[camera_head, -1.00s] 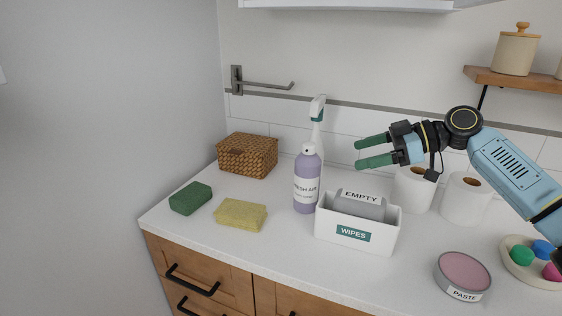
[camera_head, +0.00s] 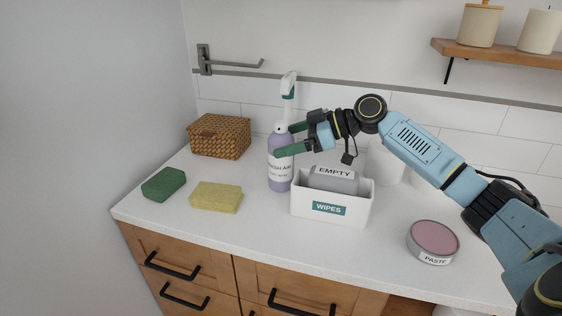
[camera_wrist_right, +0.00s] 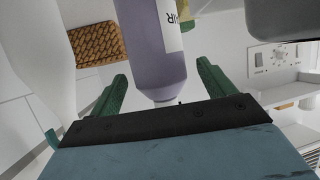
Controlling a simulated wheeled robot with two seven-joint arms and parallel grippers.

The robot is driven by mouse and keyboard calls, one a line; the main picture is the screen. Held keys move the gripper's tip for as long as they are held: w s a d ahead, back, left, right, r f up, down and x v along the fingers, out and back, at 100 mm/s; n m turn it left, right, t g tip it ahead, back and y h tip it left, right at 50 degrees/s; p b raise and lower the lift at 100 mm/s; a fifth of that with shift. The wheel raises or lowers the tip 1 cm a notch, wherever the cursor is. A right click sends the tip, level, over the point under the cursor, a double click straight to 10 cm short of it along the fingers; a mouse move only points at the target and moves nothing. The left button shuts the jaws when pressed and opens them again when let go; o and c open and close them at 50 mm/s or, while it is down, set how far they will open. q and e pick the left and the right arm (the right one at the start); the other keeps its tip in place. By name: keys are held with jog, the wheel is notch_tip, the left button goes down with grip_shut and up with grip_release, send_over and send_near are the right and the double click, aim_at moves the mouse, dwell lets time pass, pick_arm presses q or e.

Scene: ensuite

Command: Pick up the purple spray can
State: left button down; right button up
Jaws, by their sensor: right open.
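The purple spray can (camera_head: 279,172) stands upright on the white counter, left of the wipes box, with a white label reading "FRESH AIR". My right gripper (camera_head: 284,139) is open at the can's upper part, with its green fingers pointing left. In the right wrist view the can (camera_wrist_right: 150,45) lies between the two open fingers of the gripper (camera_wrist_right: 160,85), with a visible gap on each side. The fingers are not closed on it. My left gripper is not in view.
A white spray bottle (camera_head: 289,86) stands close behind the can. The wipes box (camera_head: 352,212) holds a grey "EMPTY" pack (camera_head: 320,181). A yellow sponge (camera_head: 216,197), green sponge (camera_head: 163,184) and wicker basket (camera_head: 219,136) sit left. A paste tin (camera_head: 433,239) is at right.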

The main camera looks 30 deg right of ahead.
jog(key=shift+x, duration=0.85)
jog(key=shift+c, duration=0.4)
jog(key=shift+r, duration=0.1)
jog(key=c, duration=1.4)
